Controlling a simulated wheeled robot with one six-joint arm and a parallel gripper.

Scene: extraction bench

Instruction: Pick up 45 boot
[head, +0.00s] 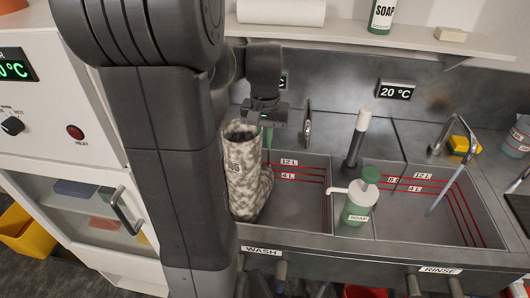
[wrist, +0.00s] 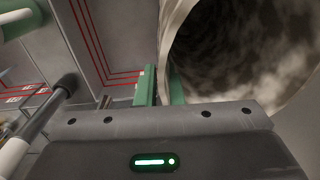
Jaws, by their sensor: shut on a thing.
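A camouflage-patterned boot (head: 246,178) stands upright at the left side of the wash basin (head: 312,180) in the head view. A number on its shaft is partly hidden by my arm; only its last part shows. My gripper (head: 265,130) is at the top of the boot's shaft, on its right side. In the wrist view, my gripper (wrist: 160,88) is shut on the rim of the boot (wrist: 225,45), with green fingers at the wall of its dark opening. I cannot tell whether the sole touches the basin floor.
A green soap bottle (head: 357,206) stands by the divider between the basins. The rinse basin (head: 415,215) is at right, with a yellow sponge (head: 463,146) behind. A heater cabinet (head: 60,110) stands at left.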

